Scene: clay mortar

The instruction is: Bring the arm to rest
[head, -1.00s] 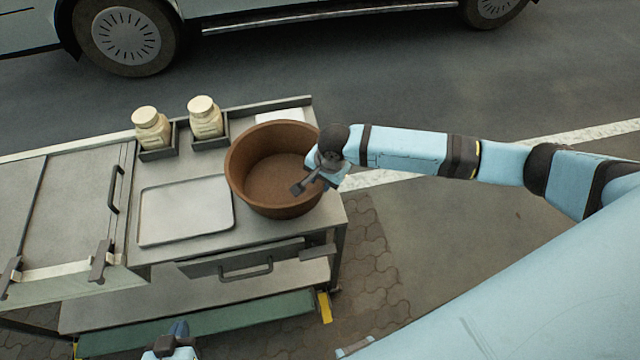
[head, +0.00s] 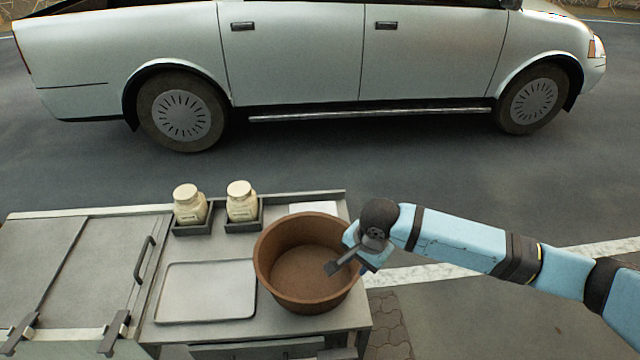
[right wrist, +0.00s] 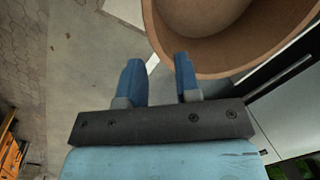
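My right arm (head: 465,243) reaches in from the right, with its right gripper (head: 366,267) at the right rim of the brown clay pot (head: 265,268). In the right wrist view, the two blue fingers of the right gripper (right wrist: 160,75) are apart with nothing between them. The pot (right wrist: 240,60) is beyond the fingers there; whether they touch its rim I cannot tell. The pot stands on the right end of the grey cart and looks empty. My left gripper is not in view.
The grey cart (head: 155,230) also carries a flat metal tray (head: 207,291) and two cream jars (head: 188,206) (head: 240,202) in dark holders. A white sheet (head: 312,208) lies behind the pot. A pale car (head: 300,60) stands across the road. Ground right of the cart is clear.

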